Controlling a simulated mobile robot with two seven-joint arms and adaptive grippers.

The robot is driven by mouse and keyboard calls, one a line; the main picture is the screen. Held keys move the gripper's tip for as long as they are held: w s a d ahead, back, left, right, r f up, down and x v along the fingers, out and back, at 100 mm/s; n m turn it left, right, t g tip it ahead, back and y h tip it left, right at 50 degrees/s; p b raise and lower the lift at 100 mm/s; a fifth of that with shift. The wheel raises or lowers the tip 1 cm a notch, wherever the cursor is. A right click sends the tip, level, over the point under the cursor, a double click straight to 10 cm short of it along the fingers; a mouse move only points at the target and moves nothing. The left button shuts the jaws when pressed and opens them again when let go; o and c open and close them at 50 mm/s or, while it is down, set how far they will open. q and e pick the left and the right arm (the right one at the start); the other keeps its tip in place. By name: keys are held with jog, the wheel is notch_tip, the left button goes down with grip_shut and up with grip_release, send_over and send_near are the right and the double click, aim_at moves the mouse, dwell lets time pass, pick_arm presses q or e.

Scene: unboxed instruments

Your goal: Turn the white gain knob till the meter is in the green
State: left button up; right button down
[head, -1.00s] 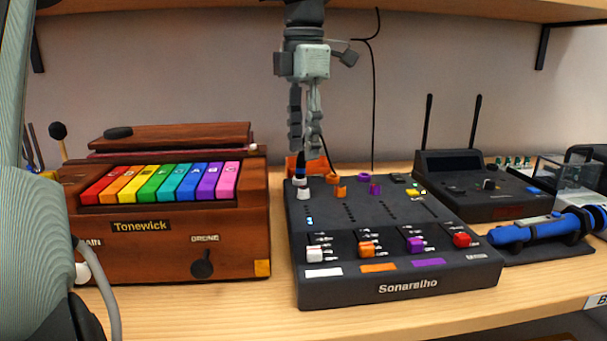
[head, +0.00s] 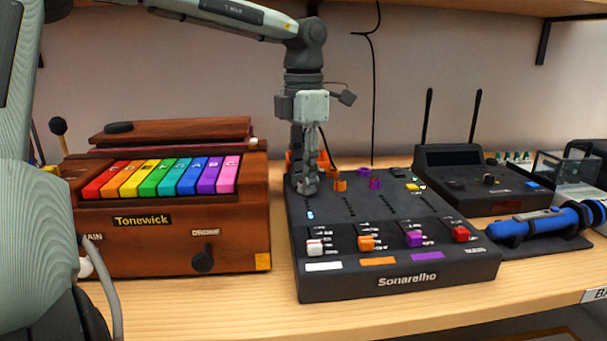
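The dark Sonarelho mixer (head: 345,285) stands on the shelf in the middle of the head view. My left gripper (head: 307,186) points straight down at its back left corner, with its fingertips at the white gain knob's place. The knob is hidden behind the fingers, so I cannot see whether they grip it or are only around it. Just in front, a small bluish-white light (head: 310,215) glows in the white column's meter; no green light shows there. My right gripper is not in view.
Orange (head: 339,186) and purple (head: 375,183) knobs stand close to the right of my gripper. A white slider cap (head: 315,248) sits nearer the front. The wooden Tonewick instrument (head: 170,240) stands left, a dark antenna unit (head: 470,195) right. Bare shelf shows in front.

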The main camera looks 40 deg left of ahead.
pick_arm(q)
grip_shut()
jog(key=shift+m, duration=0.3)
jog(key=m, duration=0.4)
jog(key=shift+m, duration=2.1)
jog(key=shift+o, duration=2.2)
grip_release()
